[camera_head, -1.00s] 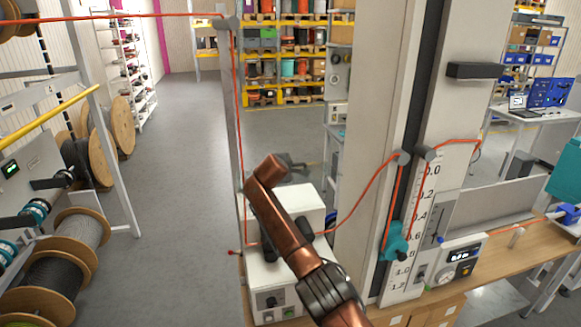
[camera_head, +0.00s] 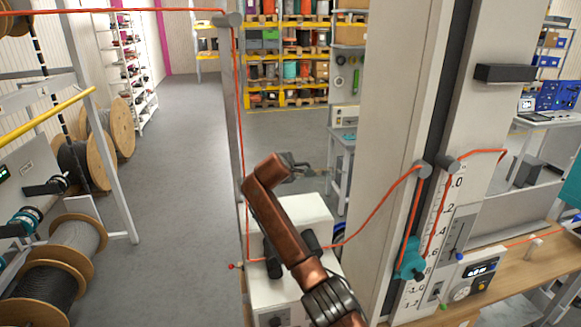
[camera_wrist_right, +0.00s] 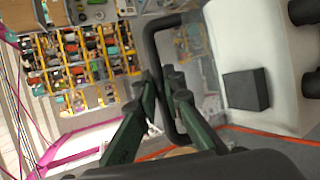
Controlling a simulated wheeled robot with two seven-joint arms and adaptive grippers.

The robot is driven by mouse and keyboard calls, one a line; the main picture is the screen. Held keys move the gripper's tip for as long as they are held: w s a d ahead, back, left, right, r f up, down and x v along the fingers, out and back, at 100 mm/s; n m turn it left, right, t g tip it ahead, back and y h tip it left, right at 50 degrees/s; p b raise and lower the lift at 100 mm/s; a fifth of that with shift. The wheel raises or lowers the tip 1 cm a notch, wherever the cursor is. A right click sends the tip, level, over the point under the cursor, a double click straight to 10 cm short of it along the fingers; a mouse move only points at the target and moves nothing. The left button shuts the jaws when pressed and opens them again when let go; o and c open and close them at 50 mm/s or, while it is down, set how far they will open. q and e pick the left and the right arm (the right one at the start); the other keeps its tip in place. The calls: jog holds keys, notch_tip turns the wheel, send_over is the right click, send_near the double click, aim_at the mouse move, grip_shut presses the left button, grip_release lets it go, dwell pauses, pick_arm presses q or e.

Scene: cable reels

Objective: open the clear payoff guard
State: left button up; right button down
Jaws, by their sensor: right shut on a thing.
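My right gripper (camera_wrist_right: 160,80) is shut on a dark bar handle (camera_wrist_right: 150,43) in the right wrist view. The handle is a bent loop, and its bar passes between the green fingers. A faint see-through pane, likely the clear payoff guard, seems to lie behind the handle; its edges are hard to make out. In the head view my copper right arm comes in from the bottom, and the right gripper (camera_head: 302,171) is small and partly hidden by the wrist. My left gripper is not in view.
A white machine box (camera_head: 305,222) stands beneath my right arm. An orange cable (camera_head: 385,198) runs to pulleys on a tall pale column (camera_head: 385,110) at the right. Cable reels (camera_head: 78,238) stand at the left. The grey floor (camera_head: 180,170) between is clear.

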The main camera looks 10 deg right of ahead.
jog(key=c, duration=2.3)
grip_release()
jog(key=shift+f, duration=0.1)
jog(key=shift+s, duration=0.1)
jog(key=v, duration=1.2)
